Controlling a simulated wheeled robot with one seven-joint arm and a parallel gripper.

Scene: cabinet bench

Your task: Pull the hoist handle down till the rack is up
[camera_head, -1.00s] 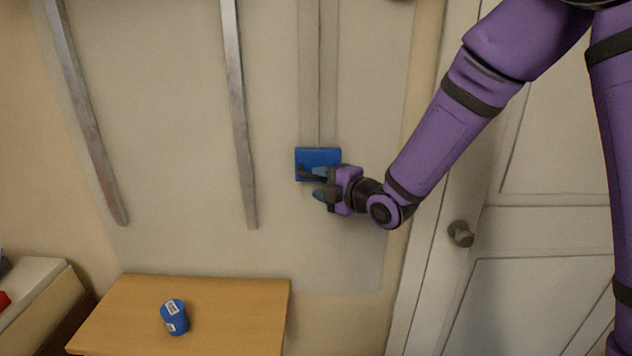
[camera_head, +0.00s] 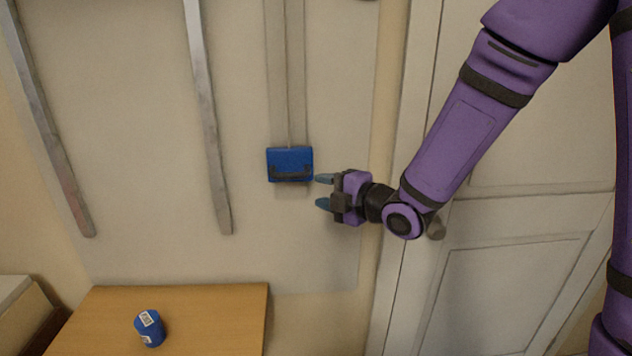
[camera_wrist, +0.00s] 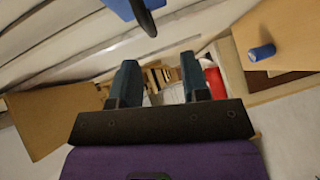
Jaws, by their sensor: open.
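The hoist handle is a dark bar (camera_head: 291,175) on the front of a blue block (camera_head: 289,157) at the lower end of a vertical track on the wall panel. In the wrist view the blue block (camera_wrist: 118,8) and the dark handle (camera_wrist: 144,18) show at the top edge, beyond my fingertips. My gripper (camera_head: 322,191) is open and empty, just right of the block and slightly lower, apart from the handle. Its two blue-grey fingers point left in the head view. The rack is not clearly in view.
Two metal rails (camera_head: 207,115) run down the panel to the left. Below is a wooden table (camera_head: 220,310) with a blue can (camera_head: 150,328) on it. A white door (camera_head: 505,230) with a round knob (camera_head: 436,228) stands behind my arm.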

